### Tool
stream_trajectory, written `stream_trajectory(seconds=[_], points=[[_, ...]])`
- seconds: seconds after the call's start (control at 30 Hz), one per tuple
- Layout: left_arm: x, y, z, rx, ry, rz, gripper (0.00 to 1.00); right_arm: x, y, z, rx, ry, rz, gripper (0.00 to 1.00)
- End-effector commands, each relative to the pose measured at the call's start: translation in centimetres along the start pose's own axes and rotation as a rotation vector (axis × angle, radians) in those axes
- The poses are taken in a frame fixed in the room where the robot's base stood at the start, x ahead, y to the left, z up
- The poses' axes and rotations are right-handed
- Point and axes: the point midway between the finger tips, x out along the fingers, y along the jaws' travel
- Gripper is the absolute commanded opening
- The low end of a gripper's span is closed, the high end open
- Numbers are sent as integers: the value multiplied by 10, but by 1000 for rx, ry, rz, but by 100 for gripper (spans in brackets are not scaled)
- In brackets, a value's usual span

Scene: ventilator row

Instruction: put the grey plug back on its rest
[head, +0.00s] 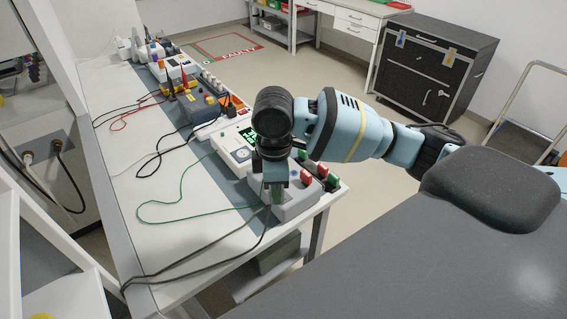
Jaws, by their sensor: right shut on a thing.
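My right gripper (275,190) points down over the near end of the long white bench, in front of a grey box (296,205) with red and green switches. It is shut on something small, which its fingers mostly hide. A dark grey cable (262,232) leads from just below the fingers down to the bench's near left corner, so the held thing appears to be the grey plug. I cannot make out its rest. My left gripper is not in view.
A white device with a green display (236,146) stands just behind the gripper. More devices and a yellow-and-grey meter (201,108) line the bench behind. A green lead (150,221) and black leads lie on its left half. A dark cabinet (436,68) stands far right.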

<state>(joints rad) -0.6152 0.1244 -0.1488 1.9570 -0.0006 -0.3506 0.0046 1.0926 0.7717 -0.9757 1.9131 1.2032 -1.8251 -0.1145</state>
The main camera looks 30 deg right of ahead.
Motion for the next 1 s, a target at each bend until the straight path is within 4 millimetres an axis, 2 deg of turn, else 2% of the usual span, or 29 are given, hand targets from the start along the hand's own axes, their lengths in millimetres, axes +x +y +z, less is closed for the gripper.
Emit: stream_trajectory(seconds=[1.0], points=[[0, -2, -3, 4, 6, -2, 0, 13, 62, 12, -1452, -2, 4, 0]])
